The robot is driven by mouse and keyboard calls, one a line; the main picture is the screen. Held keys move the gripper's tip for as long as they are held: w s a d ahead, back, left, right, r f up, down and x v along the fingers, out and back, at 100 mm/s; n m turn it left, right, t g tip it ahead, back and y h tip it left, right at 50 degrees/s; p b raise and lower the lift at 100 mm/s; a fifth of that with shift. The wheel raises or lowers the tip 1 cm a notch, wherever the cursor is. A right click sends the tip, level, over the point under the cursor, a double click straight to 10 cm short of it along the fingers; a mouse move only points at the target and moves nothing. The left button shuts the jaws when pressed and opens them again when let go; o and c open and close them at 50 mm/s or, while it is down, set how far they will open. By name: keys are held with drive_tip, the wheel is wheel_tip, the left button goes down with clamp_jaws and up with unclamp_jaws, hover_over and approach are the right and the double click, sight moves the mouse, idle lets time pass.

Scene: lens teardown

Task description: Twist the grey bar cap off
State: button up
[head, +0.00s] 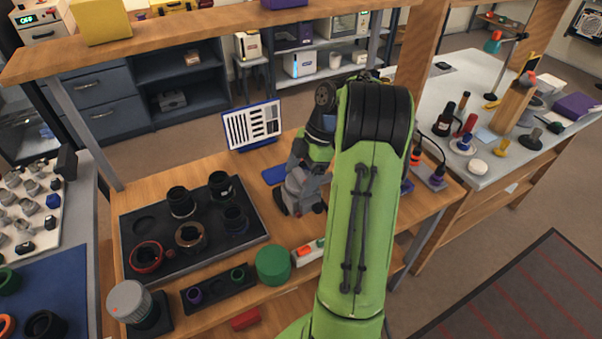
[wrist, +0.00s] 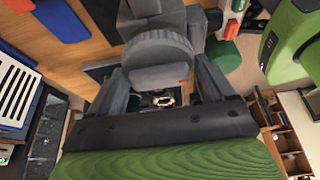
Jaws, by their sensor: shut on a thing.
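The grey bar cap (wrist: 160,48) is a round, ribbed grey disc with a lighter raised bar and a small red mark, in the middle of the wrist view. My gripper (wrist: 160,80) is shut on it, with one dark finger on each side of the bar. Behind the cap is a dark grey blocky body (wrist: 150,8); the cap appears to be against it, but the join is hidden. In the head view a grey fixture (head: 300,188) stands on the wooden bench below my arm's end; the cap and fingertips cannot be made out there.
A black tray (head: 145,222) with several lens parts lies left of the fixture. A green round tub (head: 273,265) and a small dark tray (head: 218,290) lie in front. A grey-topped lens (head: 132,303) stands at front left. A tool board (head: 252,126) stands behind.

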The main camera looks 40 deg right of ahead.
sight(301, 174)
drive_tip(key=shift+r+p, duration=0.3)
drive_tip(key=shift+r, duration=0.05)
drive_tip(key=shift+r+p, duration=0.65)
drive_tip(key=shift+r, duration=0.05)
wheel_tip(301, 174, up, 5)
drive_tip(key=p, duration=0.4)
idle(0.4)
drive_tip(key=shift+f, duration=0.1)
